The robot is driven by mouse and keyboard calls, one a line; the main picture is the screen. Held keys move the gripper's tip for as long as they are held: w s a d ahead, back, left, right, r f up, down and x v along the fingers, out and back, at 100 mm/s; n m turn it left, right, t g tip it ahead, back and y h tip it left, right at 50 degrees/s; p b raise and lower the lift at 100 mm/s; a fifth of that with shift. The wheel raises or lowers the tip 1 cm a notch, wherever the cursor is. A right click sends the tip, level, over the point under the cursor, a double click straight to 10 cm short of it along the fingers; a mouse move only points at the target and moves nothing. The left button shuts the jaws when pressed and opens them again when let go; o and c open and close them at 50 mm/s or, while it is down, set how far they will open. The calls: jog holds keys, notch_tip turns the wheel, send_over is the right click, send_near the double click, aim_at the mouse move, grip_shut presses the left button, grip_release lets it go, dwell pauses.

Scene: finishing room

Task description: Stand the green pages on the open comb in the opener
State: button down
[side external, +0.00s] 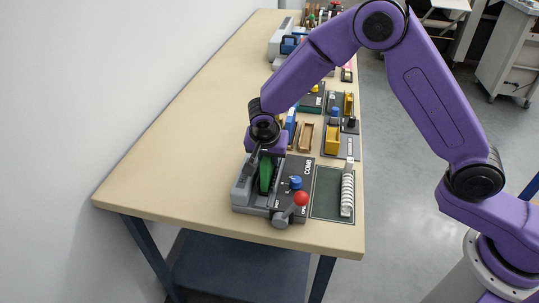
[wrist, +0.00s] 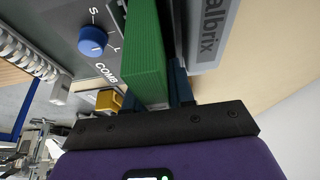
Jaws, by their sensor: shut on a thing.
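The green pages (side external: 266,174) stand upright in the slot area of the grey comb opener (side external: 240,193). My gripper (side external: 262,156) is above the opener, shut on the pages' upper part. In the wrist view the green pages (wrist: 149,58) run away from my gripper (wrist: 165,100), between the opener's dark panel and its grey block (wrist: 213,35). The open comb in the opener is hidden, so I cannot tell whether the pages touch it. The opener has a blue knob (side external: 296,183) and a lever with a red ball (side external: 301,198).
A white comb (side external: 347,192) lies on a dark mat (side external: 325,194) right of the opener. Brown and yellow holders (side external: 333,140) stand behind it, with more machines at the table's far end. The table (side external: 190,130) is clear on the left.

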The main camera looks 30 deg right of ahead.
jog(key=c, duration=1.2)
grip_release()
jog(key=shift+c, duration=0.2)
jog(key=shift+v, duration=5.55)
jog(key=s+d+r+n+g+y, duration=0.1)
jog(key=s+d+n, duration=0.5)
jog(key=s, duration=0.4)
jog(key=s+d+n+g+y, duration=0.1)
jog(key=s+d+n, duration=0.4)
jog(key=s+n, duration=0.3)
jog(key=s+d+r+n+g+y, duration=0.1)
jog(key=s+d+n, duration=0.5)
jog(key=s, duration=0.7)
jog(key=shift+s+d+r+n+y, duration=0.2)
jog(key=shift+d+r+n+y, duration=0.15)
jog(key=shift+n, duration=0.45)
